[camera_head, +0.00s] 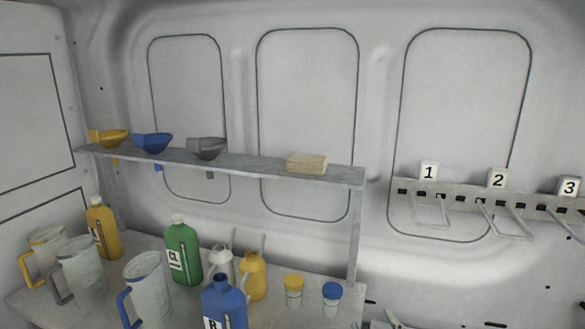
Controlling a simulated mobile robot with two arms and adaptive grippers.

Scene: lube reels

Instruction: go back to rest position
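Neither of my grippers shows in the head view, and no arm of mine can be made out. The view faces a pale van-like wall with a shelf (262,169) and a workbench top (190,303) below it.
Funnels in yellow (110,138), blue (153,142) and grey (207,147) sit in the shelf. Yellow (103,230), green (183,252) and blue (224,306) bottles, jugs (147,290) and oil cans crowd the bench. A numbered hook rail (465,200) is at right.

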